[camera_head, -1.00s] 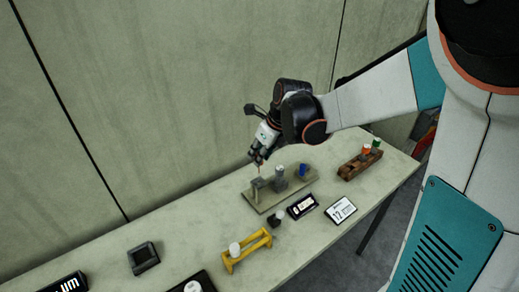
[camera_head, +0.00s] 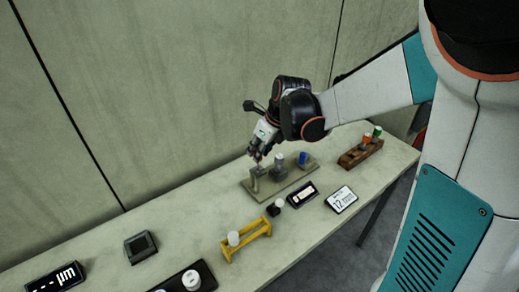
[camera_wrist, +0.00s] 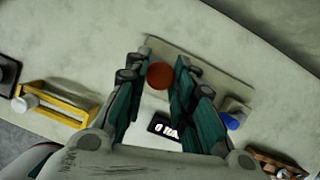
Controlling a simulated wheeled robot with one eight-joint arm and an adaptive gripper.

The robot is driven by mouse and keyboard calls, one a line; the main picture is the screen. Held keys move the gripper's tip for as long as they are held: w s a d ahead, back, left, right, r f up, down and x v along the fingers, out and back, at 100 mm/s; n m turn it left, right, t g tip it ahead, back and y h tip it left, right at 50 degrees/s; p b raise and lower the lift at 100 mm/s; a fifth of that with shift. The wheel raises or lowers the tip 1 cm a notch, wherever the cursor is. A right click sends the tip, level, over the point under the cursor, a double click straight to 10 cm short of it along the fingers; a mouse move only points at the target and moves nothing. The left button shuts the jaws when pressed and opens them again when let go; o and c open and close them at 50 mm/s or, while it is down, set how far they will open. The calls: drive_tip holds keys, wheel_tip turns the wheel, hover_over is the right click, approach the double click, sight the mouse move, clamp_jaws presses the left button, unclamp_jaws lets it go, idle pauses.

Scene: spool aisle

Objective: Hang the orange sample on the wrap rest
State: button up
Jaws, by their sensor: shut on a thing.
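In the wrist view, my gripper (camera_wrist: 158,82) is shut on the round, reddish-orange sample (camera_wrist: 160,75), whose end face shows between the fingertips. In the head view, my gripper (camera_head: 257,157) is just above the left post of a grey-beige stand (camera_head: 290,187). The sample is hard to make out there, and I cannot tell whether it touches the post. The stand has a base plate, upright grey parts and a blue piece (camera_head: 302,158) at its right. Which part is the wrap rest is not clear from the frames.
A brown wooden rack (camera_head: 352,160) with orange and green pieces stands right of the stand. A yellow holder (camera_head: 247,246), a small dark block, labelled displays (camera_head: 341,199) and a dark square tray (camera_head: 140,247) lie in front and left. The wall is close behind.

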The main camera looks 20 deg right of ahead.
drive_tip(key=shift+f+b, duration=1.95)
drive_tip(key=shift+f, duration=0.65)
drive_tip(key=o, duration=1)
drive_tip(key=shift+r, duration=0.1)
drive_tip(key=v, duration=1.2)
drive_tip(key=shift+s, duration=0.15)
